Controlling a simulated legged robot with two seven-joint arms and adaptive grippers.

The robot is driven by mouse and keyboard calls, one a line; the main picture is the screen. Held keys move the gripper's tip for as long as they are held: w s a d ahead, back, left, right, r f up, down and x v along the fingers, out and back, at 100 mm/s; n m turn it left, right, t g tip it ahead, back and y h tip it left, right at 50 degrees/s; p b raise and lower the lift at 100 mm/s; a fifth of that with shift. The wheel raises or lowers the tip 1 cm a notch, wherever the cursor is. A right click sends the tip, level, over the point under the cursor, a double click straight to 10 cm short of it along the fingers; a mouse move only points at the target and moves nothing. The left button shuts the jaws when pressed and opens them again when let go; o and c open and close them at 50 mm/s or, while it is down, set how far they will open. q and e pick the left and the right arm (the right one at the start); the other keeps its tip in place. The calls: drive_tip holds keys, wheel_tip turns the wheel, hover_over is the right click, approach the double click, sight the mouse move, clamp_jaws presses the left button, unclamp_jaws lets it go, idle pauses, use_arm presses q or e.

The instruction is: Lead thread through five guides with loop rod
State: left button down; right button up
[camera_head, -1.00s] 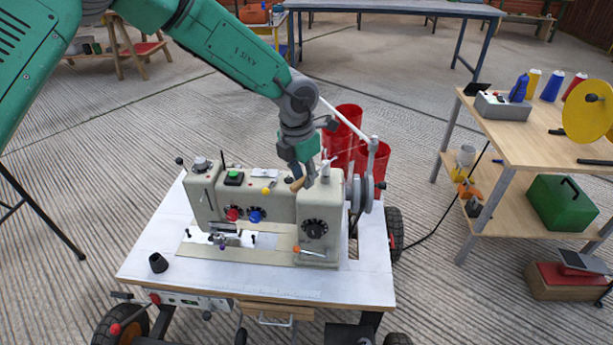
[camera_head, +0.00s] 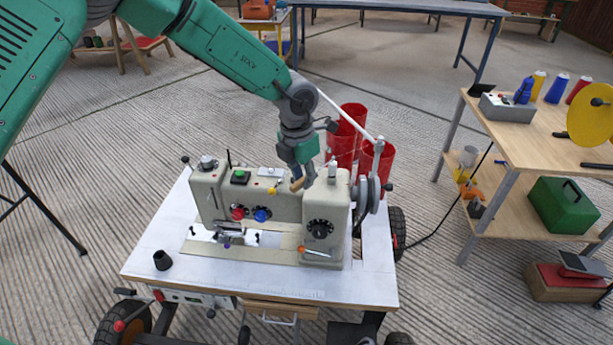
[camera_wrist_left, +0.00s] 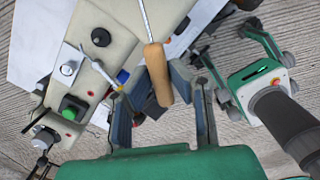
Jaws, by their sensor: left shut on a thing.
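A beige sewing machine (camera_head: 275,206) stands on a white-topped wheeled cart. My left gripper (camera_head: 298,178) is above its top, near the right end. It is shut on the wooden handle of the loop rod (camera_wrist_left: 157,75), which shows clearly in the left wrist view between the fingers of my left gripper (camera_wrist_left: 162,95). The rod's thin metal shaft points away past the top edge of that view, so its loop end is out of sight. A faint thread (camera_head: 343,154) seems to run near the upright post at the right. The guides are too small to tell apart. My right gripper is not seen in the head view.
The cart top (camera_head: 150,240) is clear at the front left except for a small black cone (camera_head: 162,260). Red cylinders (camera_head: 345,140) stand behind the machine. A wooden table (camera_head: 545,145) with spools and a yellow disc is at the right.

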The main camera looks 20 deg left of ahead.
sight(292, 188)
use_arm(q)
drive_tip(key=s, duration=0.1)
drive_tip(key=s+a+p, duration=0.1)
drive_tip(key=s, duration=0.1)
drive_tip(key=shift+s+a, duration=0.15)
drive_tip(key=shift+s, duration=0.1)
drive_tip(key=shift+s+d+f, duration=0.1)
drive_tip(key=shift+s+d, duration=0.15)
drive_tip(key=shift+s, duration=0.25)
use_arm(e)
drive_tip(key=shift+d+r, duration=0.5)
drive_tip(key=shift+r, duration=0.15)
use_arm(q)
drive_tip(key=shift+a, duration=0.2)
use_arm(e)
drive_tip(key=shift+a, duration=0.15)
